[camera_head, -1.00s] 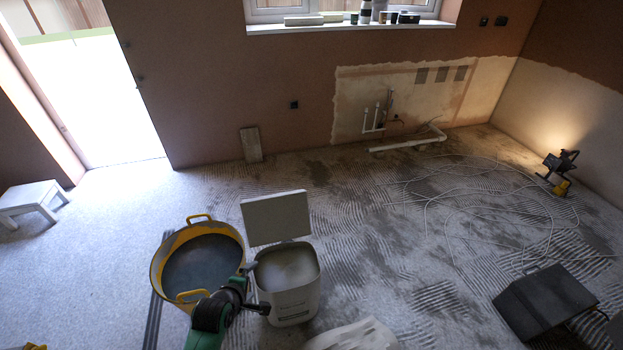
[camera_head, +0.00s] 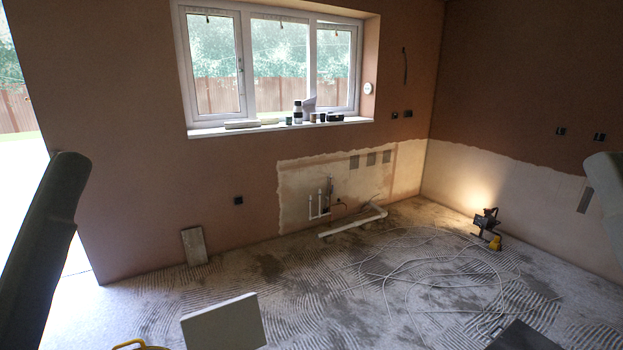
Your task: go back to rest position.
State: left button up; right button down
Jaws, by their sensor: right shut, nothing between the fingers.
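My left arm shows only as a dark grey-green link along the left edge; no left fingers are in view. My right arm shows as a pale grey-green link at the right edge.
A white lid (camera_head: 225,325) stands at the bottom edge, with a yellow tub rim (camera_head: 142,344) left of it. Cable loops (camera_head: 430,275) and a work lamp (camera_head: 487,228) are on the ridged floor. A dark flat case (camera_head: 521,338) is at bottom right. The middle is open.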

notch_tip(320, 180, up, 27)
jog(key=p, duration=2.3)
jog(key=shift+f+p, duration=0.15)
jog(key=shift+p, duration=0.2)
